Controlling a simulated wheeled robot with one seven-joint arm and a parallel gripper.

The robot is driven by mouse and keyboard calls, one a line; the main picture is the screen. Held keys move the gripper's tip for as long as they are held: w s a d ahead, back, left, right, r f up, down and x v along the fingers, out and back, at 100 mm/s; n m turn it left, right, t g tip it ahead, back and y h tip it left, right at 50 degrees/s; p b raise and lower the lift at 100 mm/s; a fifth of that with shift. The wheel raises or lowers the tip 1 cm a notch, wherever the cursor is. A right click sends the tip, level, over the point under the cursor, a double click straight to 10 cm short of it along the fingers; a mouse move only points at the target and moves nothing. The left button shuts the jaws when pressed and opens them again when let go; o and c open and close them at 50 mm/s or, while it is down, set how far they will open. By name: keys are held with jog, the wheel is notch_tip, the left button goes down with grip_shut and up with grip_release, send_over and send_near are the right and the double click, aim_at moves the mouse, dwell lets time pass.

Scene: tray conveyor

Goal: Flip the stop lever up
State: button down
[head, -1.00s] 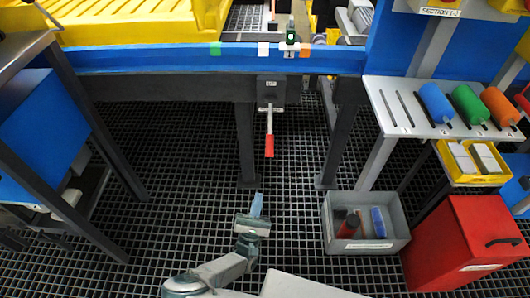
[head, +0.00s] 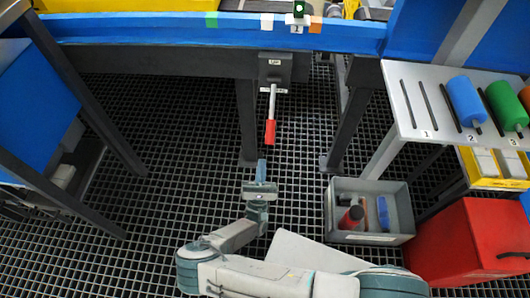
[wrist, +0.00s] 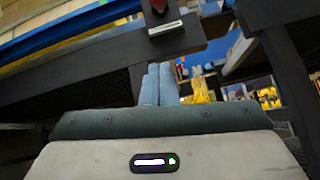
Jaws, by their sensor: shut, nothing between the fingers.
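The stop lever (head: 270,130) hangs down from a dark box on the conveyor's side in the head view. It has a pale rod and a red grip, which points downward. My gripper (head: 261,166) is below the red grip and appears a little apart from it. Its blue fingers are shut and empty. In the wrist view the shut fingers (wrist: 158,84) point up toward the dark beam, and a red part of the lever (wrist: 158,6) shows at the top edge, mostly cut off.
The blue conveyor rail (head: 190,32) runs across the top on dark legs. A grey bin (head: 369,211) with several items stands on the grid floor to the right, beside a red box (head: 468,240). A shelf with coloured rollers (head: 464,101) is at far right. Floor left of my gripper is clear.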

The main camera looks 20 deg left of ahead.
aim_at(267, 140)
jog(key=shift+w+d+r+b, duration=0.1)
jog(key=shift+w+r+b, duration=0.4)
jog(key=shift+r, duration=1.2)
jog(key=shift+w+a+r+b, duration=0.1)
jog(key=shift+w+r+b, duration=0.1)
jog(key=shift+w+r, duration=1.05)
jog(key=shift+w+d+r+b, duration=0.1)
jog(key=shift+w+r+b, duration=0.2)
jog(key=shift+r, duration=1.8)
jog(key=shift+s+r, duration=0.1)
jog(key=shift+r, duration=0.05)
